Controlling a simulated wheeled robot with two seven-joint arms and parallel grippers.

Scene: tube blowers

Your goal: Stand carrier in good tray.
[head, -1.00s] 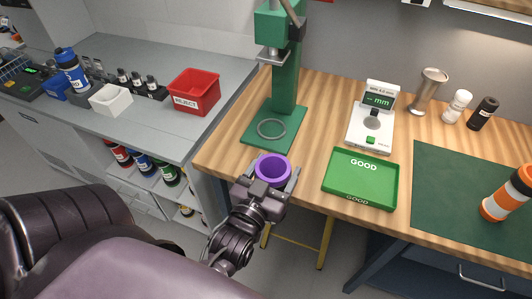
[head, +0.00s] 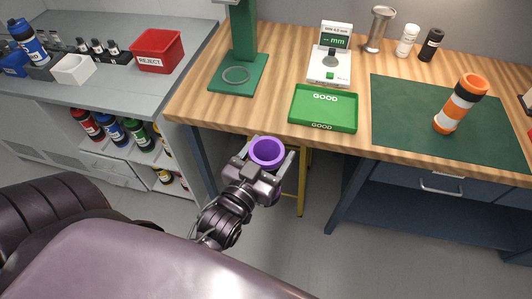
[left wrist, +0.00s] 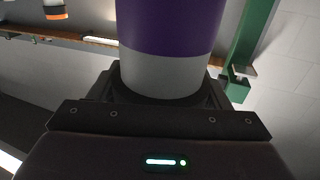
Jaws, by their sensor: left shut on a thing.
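The carrier is a purple tube with a grey-white band, open at the top. My left gripper (head: 268,165) is shut on the purple carrier (head: 267,151), in front of the bench's front edge and below and left of the tray. The carrier also fills the top middle of the left wrist view (left wrist: 172,25), roughly upright, its lower part between my fingers. The green good tray (head: 322,107), marked GOOD, lies empty on the wooden bench. My right gripper is not in view.
A green press stand (head: 238,75) is left of the tray, and a white gauge (head: 330,65) is behind it. An orange-and-white carrier (head: 461,103) stands on the green mat (head: 400,120). A red reject bin (head: 157,50) sits on the grey side counter (head: 95,90).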

